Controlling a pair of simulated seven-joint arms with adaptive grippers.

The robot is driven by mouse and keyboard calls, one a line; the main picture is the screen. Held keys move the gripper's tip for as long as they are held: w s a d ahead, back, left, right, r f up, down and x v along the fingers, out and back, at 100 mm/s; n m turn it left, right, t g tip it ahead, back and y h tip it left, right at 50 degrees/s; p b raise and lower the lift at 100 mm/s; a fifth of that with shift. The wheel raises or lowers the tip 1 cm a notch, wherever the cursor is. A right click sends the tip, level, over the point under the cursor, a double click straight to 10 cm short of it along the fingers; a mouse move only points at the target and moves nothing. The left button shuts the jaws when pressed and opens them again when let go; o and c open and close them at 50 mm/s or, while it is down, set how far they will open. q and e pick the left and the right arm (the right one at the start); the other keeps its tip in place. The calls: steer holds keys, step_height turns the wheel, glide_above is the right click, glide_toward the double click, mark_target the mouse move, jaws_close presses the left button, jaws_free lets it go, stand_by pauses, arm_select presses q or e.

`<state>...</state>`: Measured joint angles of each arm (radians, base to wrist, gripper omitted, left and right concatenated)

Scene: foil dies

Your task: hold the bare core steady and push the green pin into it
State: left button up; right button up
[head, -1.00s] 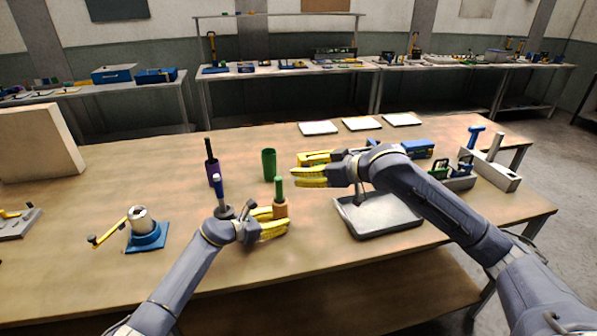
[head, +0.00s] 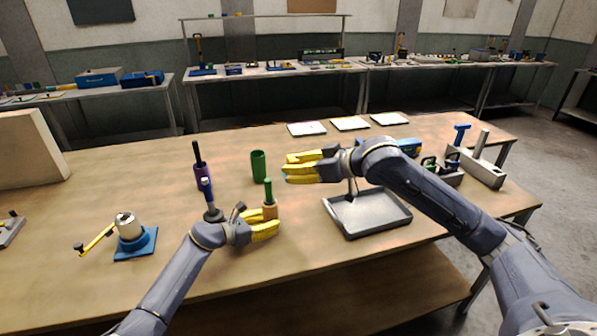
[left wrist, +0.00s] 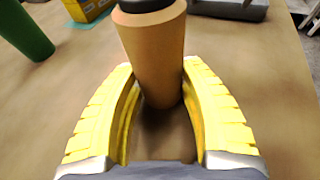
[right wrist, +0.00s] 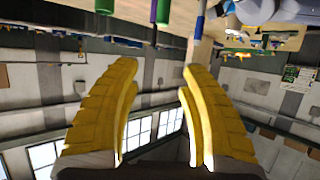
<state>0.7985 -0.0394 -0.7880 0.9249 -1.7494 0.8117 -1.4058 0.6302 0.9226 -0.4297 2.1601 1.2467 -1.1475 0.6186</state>
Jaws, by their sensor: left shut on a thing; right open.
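The bare core (head: 270,213) is a tan upright cylinder held a little above the front of the table. My left gripper (head: 264,230) is shut around it; the left wrist view shows the core (left wrist: 155,55) between both yellow fingers, with a dark top end. The green pin (head: 270,198) stands upright at the core's top, its upper part showing. How deep it sits inside is hidden. My right gripper (head: 290,167) is open and empty, above and to the right of the pin, apart from it. The right wrist view shows its fingers (right wrist: 160,80) spread with nothing between.
A green cup (head: 258,167) stands behind the core. A purple cup with a black rod (head: 201,175) and a blue-handled tool (head: 206,190) stand left. A blue-based fixture (head: 135,245) is further left. A grey tray (head: 370,232) lies right, under my right arm. The table's front middle is clear.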

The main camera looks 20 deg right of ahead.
steer(key=shift+r, duration=2.3)
arm_select(q)
steer(key=o, duration=0.9)
steer(key=shift+a, duration=0.1)
